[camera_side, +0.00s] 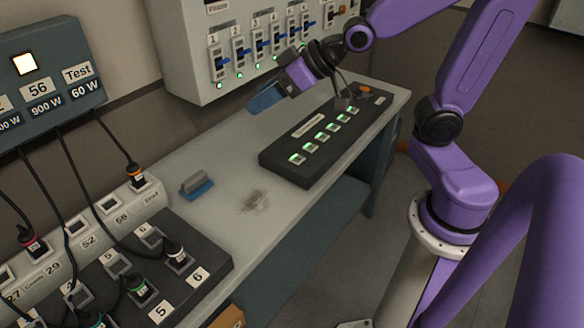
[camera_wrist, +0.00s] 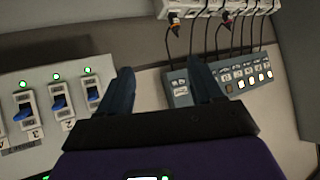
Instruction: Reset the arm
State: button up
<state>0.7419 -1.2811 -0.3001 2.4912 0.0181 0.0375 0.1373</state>
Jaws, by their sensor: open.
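My gripper (camera_side: 266,98) is in the air above the back of the bench in the side view, with its blue fingers pointing left. In the wrist view its two dark blue fingers (camera_wrist: 163,90) stand apart with nothing between them. The fader board (camera_side: 255,45), a pale wall panel with a row of numbered blue-handled switches and lit green lights, is just behind and above my gripper. Several of its switches (camera_wrist: 58,103) show at the left of the wrist view. My gripper touches nothing that I can see.
A black console (camera_side: 283,163) with lit green buttons lies on the bench (camera_side: 225,222). A blue-based block (camera_side: 196,187) sits left of a grey smudge. A socket panel with plugs and hanging cables (camera_side: 95,240) fills the left, below a dark wattage box (camera_side: 45,75). The bench middle is mostly clear.

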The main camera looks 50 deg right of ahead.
jog(key=s+d+f+n+g+h, duration=0.1)
jog(key=s+f+n+g, duration=0.1)
jog(key=s, duration=0.5)
jog(key=s+f+n+g+h, duration=0.2)
jog(key=s+f+n+g, duration=0.1)
jog(key=s, duration=0.4)
jog(key=s+d+f+n+g+h, duration=0.1)
jog(key=s+f+n+g+h, duration=0.1)
jog(key=s, duration=0.6)
jog(key=shift+d+f+n+g, duration=0.35)
jog(key=shift+n+g, duration=0.25)
jog(key=shift+g, duration=0.3)
jog(key=shift+w+a, duration=0.1)
jog(key=shift+w, duration=0.05)
dwell(1.4)
